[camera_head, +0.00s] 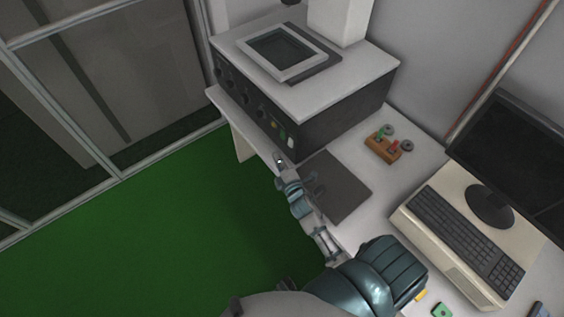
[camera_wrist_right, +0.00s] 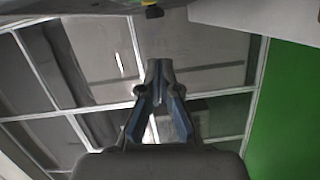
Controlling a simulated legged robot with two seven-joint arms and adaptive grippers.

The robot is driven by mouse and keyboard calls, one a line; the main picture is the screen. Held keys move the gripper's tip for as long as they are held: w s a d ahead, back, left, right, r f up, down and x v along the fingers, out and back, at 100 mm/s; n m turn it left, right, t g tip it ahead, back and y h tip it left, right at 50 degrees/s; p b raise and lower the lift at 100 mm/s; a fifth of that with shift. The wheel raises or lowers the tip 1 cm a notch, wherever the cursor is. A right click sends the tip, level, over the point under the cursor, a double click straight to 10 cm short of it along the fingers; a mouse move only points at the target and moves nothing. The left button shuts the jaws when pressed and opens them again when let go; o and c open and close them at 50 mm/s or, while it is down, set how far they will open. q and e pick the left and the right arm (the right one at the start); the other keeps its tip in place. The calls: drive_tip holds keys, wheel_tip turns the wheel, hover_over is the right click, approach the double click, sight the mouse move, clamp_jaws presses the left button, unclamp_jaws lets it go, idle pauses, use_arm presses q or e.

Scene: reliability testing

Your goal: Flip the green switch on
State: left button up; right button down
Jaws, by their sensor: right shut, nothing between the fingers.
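A small green switch (camera_head: 283,135) shows on the dark front panel of the machine (camera_head: 345,105), beside a yellow part (camera_head: 274,125) and a white one (camera_head: 291,142). My right gripper (camera_head: 281,163) is shut and empty, just below that panel at the table's front edge. It is apart from the green switch. The switch's exact position is too small to tell. My left gripper is not in view.
A grey pad (camera_head: 340,188) lies on the white table (camera_head: 405,175). A wooden block (camera_head: 383,150) with green and red parts stands behind it. A keyboard (camera_head: 465,235) and monitor (camera_head: 520,160) are at right. Green floor (camera_head: 190,230) is clear at left.

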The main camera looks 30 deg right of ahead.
sight(282, 143)
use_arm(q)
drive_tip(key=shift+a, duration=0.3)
use_arm(e)
drive_tip(key=shift+n, duration=0.3)
drive_tip(key=w+d, duration=0.1)
drive_tip(key=w, duration=0.1)
drive_tip(key=w+d, duration=0.1)
drive_tip(key=d, duration=0.1)
drive_tip(key=w+d+f, duration=0.1)
drive_tip(key=w+d, duration=0.1)
drive_tip(key=shift+w+d, duration=0.2)
drive_tip(key=shift+w, duration=0.15)
